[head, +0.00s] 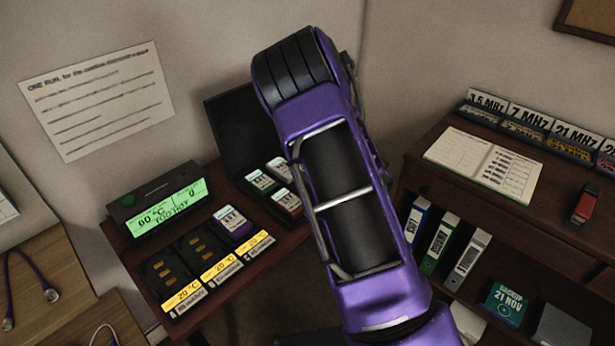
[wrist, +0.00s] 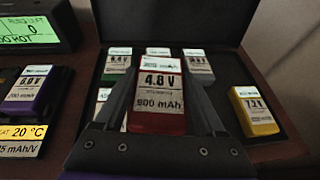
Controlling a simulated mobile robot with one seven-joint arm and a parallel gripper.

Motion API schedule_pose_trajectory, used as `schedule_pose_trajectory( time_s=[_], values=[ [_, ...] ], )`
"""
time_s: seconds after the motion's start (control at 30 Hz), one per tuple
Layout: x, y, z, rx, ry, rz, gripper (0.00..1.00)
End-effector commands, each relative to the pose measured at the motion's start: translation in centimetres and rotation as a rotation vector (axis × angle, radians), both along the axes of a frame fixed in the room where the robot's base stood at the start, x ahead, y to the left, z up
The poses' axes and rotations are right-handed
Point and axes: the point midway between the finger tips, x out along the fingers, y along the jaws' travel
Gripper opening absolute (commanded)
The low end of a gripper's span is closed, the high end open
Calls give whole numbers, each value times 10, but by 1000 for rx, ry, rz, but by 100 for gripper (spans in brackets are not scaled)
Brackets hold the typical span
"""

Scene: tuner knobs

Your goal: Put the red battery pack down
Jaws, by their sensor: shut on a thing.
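The red battery pack (wrist: 157,122), labelled 4.8 V and 800 mAh, is upright between the fingers of my gripper (wrist: 162,98) in the wrist view. My gripper is shut on it. The pack is in front of an open black case (wrist: 222,118) that holds several other packs. I cannot tell how high the pack is above the case. In the head view my arm hides the gripper and the red pack. The case's raised black lid (head: 232,130) and some packs in it show left of my arm.
A charger with a green display (head: 165,208) stands at the left. Its right bay holds a purple pack (head: 232,222); two bays (head: 172,275) look empty. A desk with an open notebook (head: 485,165) stands at the right.

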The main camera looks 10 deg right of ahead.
Motion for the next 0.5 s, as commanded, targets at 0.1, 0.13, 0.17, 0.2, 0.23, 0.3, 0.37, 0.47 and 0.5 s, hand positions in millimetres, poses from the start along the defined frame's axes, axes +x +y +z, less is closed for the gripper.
schedule_pose_trajectory(
  time_s=[0.1,0.13,0.17,0.2,0.23,0.3,0.37,0.47,0.5],
  values=[
    [9,-8,18,1,-5,63,8],
    [10,-9,20,-1,-4,77,8],
    [11,-10,22,-1,-2,86,8],
    [12,-10,25,-1,-1,98,8],
    [12,-11,25,-1,0,105,8],
    [13,-11,18,-1,5,113,8],
    [12,-11,7,-1,9,116,8],
    [12,-11,-13,0,9,117,8],
    [12,-11,-20,0,9,117,8]
  ],
)
